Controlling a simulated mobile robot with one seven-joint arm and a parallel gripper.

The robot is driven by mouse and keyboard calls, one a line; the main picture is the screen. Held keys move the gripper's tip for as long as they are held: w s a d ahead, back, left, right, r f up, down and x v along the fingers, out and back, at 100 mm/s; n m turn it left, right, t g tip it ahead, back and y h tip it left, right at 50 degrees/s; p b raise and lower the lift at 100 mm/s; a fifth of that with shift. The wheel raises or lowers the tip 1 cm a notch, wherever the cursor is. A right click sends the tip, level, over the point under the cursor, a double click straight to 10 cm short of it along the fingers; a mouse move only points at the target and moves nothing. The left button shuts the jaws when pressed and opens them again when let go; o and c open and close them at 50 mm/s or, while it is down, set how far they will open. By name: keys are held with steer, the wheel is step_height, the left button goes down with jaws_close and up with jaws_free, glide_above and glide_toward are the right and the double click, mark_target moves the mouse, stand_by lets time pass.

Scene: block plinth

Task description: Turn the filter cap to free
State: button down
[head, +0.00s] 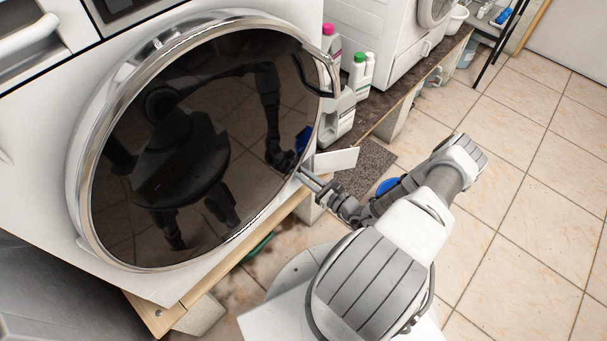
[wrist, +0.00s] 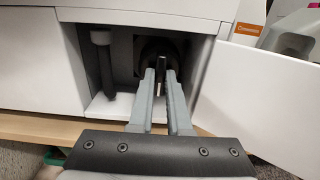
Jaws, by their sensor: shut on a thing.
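In the wrist view my gripper (wrist: 161,75) reaches into an open compartment at the bottom of the white washing machine. It is shut on the bar-like grip of the dark filter cap (wrist: 153,50). Most of the cap is hidden behind the fingers and in shadow, and I cannot tell how far it is turned. In the head view my gripper (head: 311,181) is at the machine's lower right front, and the cap is out of sight. The white flap (head: 336,160) stands open beside my gripper; it fills the right side of the wrist view (wrist: 262,95).
A dark hose with a pale end (wrist: 102,38) stands left of the cap inside the compartment. A wooden plinth edge (head: 232,262) runs under the machine. Bottles (head: 338,112) stand right of the round door (head: 200,140). A blue bowl (head: 388,187) is on the floor behind my arm.

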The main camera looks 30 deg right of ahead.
steer(key=c, duration=0.9)
jaws_free()
steer(key=shift+o, duration=0.2)
steer(key=p+v, duration=0.2)
steer(key=v, duration=1.5)
steer(key=shift+s, duration=0.2)
steer(key=shift+r, duration=0.1)
